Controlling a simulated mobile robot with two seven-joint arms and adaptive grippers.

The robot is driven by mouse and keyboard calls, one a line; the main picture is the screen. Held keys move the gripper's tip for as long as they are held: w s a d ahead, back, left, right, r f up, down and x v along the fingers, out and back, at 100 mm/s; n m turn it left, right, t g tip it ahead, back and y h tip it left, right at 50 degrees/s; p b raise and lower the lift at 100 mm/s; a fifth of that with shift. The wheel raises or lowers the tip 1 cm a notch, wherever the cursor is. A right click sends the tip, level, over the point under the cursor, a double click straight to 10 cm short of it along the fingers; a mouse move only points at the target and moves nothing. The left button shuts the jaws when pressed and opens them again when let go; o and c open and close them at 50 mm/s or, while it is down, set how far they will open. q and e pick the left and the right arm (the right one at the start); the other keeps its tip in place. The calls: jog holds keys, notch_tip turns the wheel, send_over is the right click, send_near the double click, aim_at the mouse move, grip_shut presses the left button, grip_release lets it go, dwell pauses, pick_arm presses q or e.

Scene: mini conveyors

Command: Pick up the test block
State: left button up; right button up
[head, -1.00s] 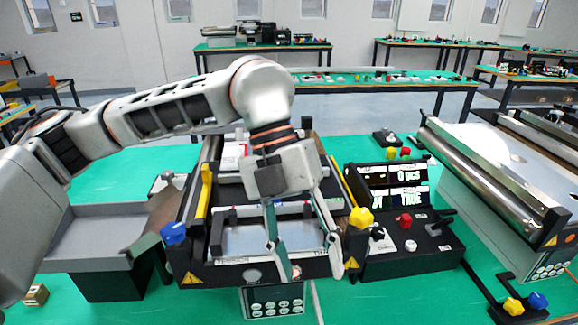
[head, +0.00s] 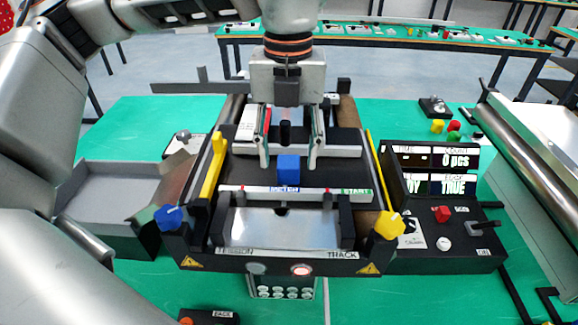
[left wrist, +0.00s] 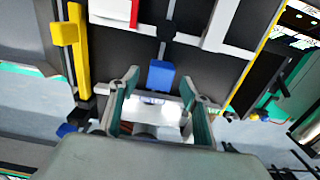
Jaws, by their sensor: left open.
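A small blue block (head: 288,168), which I take to be the test block, sits on the black belt of the mini conveyor (head: 340,262), just behind a white strip. My left gripper (head: 289,161) points down over the belt. Its two fingers are open, one on each side of the block in the head view, with nothing held. In the left wrist view the block (left wrist: 161,74) shows just ahead of the gap between the open fingertips (left wrist: 161,84). I cannot tell how high the tips are above the belt. My right gripper is not in view.
Yellow side levers (head: 217,160) and a yellow knob (head: 389,226) flank the conveyor. A grey bin (head: 100,185) stands at left and a black control panel (head: 455,242) at right. A dark upright post (head: 285,132) stands behind the block.

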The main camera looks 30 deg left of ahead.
pick_arm(q)
jog(key=shift+f, duration=1.35)
jog(key=c, duration=1.2)
